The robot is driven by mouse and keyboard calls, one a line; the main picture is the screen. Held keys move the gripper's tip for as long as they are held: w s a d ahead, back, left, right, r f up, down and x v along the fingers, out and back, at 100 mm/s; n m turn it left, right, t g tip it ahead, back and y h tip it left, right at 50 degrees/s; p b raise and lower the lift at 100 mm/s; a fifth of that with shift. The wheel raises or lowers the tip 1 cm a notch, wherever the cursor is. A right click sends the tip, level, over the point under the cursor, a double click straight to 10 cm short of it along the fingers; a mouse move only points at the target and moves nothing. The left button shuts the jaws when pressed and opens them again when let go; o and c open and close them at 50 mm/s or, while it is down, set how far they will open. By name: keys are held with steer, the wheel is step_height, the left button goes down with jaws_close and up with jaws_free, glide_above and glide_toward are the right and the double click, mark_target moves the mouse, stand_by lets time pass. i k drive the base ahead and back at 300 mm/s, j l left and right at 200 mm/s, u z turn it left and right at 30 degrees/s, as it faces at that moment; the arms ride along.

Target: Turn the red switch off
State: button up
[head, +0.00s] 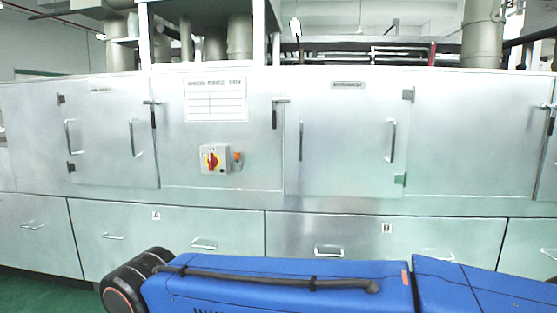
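The red switch (211,161) is a red rotary handle on a yellow plate. It sits on a small grey box (222,168) on the front of a long metal cabinet. The red handle looks roughly upright. A small orange part (237,156) sticks out on the right side of the box. My blue arm crosses the bottom of the head view, below and in front of the switch. My gripper is not in view, and nothing covers the switch.
The metal cabinet (225,135) spans the whole view, with doors, handles and lower drawers (160,235). A white label sheet (215,99) is above the switch box. Door handles (391,141) stick out from the front. Pipes (482,35) rise behind. Green floor (50,295) shows at lower left.

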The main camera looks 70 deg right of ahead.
mark_target(212, 161)
steer(key=z, duration=1.5)
